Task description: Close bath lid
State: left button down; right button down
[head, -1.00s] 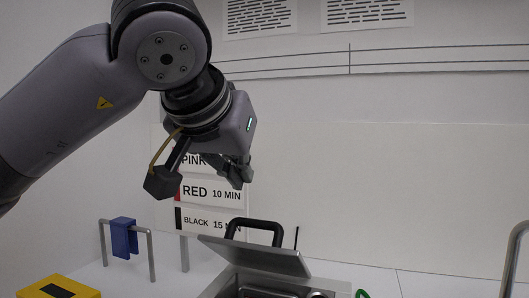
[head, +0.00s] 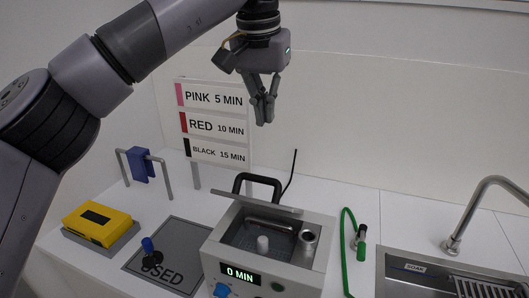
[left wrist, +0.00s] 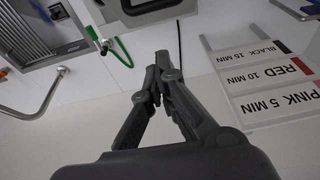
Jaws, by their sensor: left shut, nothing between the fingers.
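The bath (head: 322,250) is a grey box with a display reading 0 MIN. Its metal lid (head: 262,201) stands open, tilted up toward the back, with a black loop handle (head: 277,184) behind it. The open well shows a small pale cylinder (head: 263,243) inside. My left gripper (head: 264,122) is shut and empty, above and behind the lid, touching nothing. In the left wrist view, its fingertips (left wrist: 157,84) meet, and the dark lid handle (left wrist: 151,8) shows beyond them at the top. My right gripper is not in view.
A sign (head: 214,125) with times stands behind the bath at the left. A green hose (head: 344,240), a sink (head: 385,262) and a tap (head: 470,215) are at the right.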

pick_arm(q)
jog(key=s+p+x, duration=0.1)
jog(key=s+x, duration=0.1)
jog(key=x, duration=0.7)
jog(key=shift+a+f+p, duration=0.35)
jog(key=shift+a+f, duration=0.1)
jog(key=shift+f, duration=0.25)
jog(key=shift+s, duration=0.15)
